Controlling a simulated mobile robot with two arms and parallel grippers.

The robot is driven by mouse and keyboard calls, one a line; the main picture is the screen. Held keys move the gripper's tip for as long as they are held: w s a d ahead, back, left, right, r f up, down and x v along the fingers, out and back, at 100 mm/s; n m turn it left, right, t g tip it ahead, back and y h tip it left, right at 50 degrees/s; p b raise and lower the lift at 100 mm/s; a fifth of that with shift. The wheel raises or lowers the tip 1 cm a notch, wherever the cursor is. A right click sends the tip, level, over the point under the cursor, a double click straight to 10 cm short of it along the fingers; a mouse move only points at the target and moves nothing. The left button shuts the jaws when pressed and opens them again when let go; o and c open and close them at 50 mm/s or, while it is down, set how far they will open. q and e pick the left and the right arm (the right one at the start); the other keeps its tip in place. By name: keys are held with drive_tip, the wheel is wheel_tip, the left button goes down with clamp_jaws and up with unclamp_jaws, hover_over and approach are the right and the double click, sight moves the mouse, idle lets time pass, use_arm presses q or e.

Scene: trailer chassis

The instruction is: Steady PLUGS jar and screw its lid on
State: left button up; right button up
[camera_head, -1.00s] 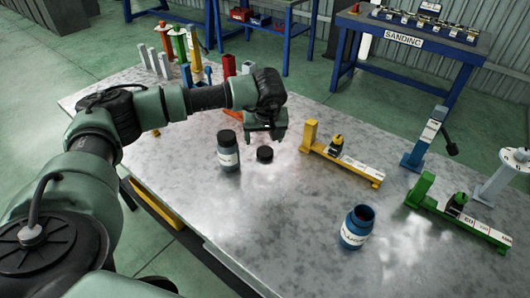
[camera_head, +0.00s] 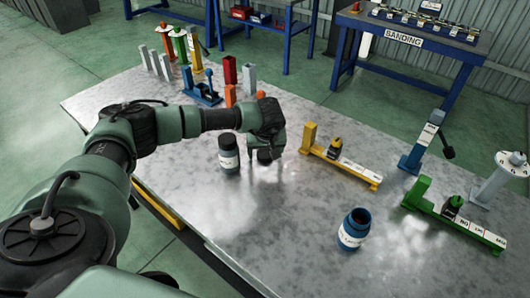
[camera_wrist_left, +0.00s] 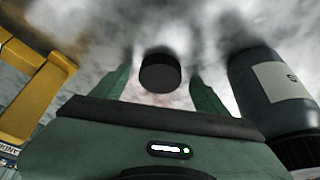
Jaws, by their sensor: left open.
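A loose black lid (camera_head: 264,156) lies on the metal table. My left gripper (camera_head: 266,152) is low over it, fingers pointing down. In the left wrist view the lid (camera_wrist_left: 160,73) shows between the two open fingers (camera_wrist_left: 160,88), with a gap on each side. An open blue jar (camera_head: 354,229) with a white label stands upright toward the front right of the table, without a lid. The label's lettering is too small to read, so I cannot tell whether it says PLUGS. My right gripper is not in view.
A dark jar with a black lid (camera_head: 229,153) stands just left of my left gripper. A yellow fixture (camera_head: 340,163) is to the right, and a green fixture (camera_head: 455,215) farther right. Coloured posts and a blue clamp (camera_head: 203,89) stand at the back left. The table around the blue jar is clear.

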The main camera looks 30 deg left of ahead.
sight(265, 154)
use_arm(q)
drive_tip(key=c, duration=1.4)
drive_tip(key=shift+r, duration=0.1)
drive_tip(key=shift+r+b, duration=1.9)
drive_tip(key=shift+r, duration=8.05)
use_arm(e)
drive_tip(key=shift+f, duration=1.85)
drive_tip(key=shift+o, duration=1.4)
